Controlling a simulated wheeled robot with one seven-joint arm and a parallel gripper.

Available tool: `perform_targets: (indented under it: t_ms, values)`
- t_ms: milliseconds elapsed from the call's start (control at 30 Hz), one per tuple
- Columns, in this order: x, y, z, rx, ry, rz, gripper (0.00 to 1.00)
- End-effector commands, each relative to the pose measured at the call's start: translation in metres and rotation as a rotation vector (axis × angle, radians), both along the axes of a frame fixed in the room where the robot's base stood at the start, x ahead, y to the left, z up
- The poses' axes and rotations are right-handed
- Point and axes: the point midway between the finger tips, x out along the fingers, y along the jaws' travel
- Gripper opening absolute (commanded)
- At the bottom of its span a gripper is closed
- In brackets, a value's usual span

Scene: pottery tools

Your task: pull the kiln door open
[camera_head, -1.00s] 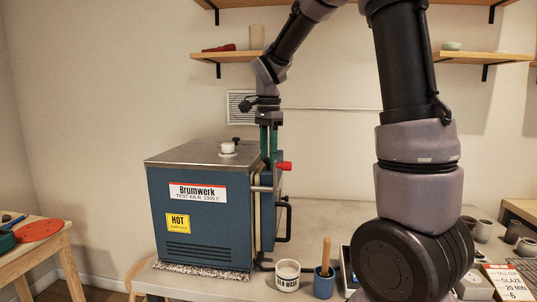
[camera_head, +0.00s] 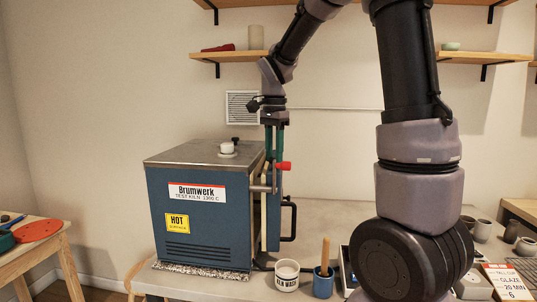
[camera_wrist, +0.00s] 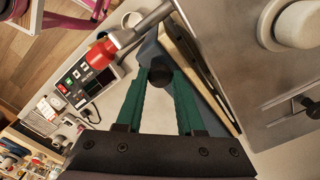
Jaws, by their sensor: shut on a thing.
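The blue kiln (camera_head: 205,215) stands on the table at the left in the head view. Its door (camera_head: 273,205) is on the right side and stands slightly ajar, with a narrow gap beside the pale lining. A black handle (camera_head: 293,220) sticks out from the door. A metal latch bar with a red end (camera_head: 283,166) is near the door's top. My gripper (camera_head: 274,158) points down at the door. In the wrist view its green fingers close on a dark round part (camera_wrist: 160,74), which looks like the handle. The head view hides the fingertips.
A white knob (camera_head: 227,148) sits on the kiln's lid. A white cup (camera_head: 287,275) and a blue cup with a wooden stick (camera_head: 323,280) stand close to the door's right, near the table's front edge. The table behind them is mostly clear.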

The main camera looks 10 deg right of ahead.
Motion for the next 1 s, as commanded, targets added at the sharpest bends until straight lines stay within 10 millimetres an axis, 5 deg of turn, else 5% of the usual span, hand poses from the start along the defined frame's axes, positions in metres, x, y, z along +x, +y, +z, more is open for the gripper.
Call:
perform_targets:
  t_ms: [467,1000]
  values:
    - [-0.001,-0.107,0.0,-0.001,-0.001,0.377,0.0]
    - [0.056,-0.23,0.0,-0.002,0.0,0.889,0.0]
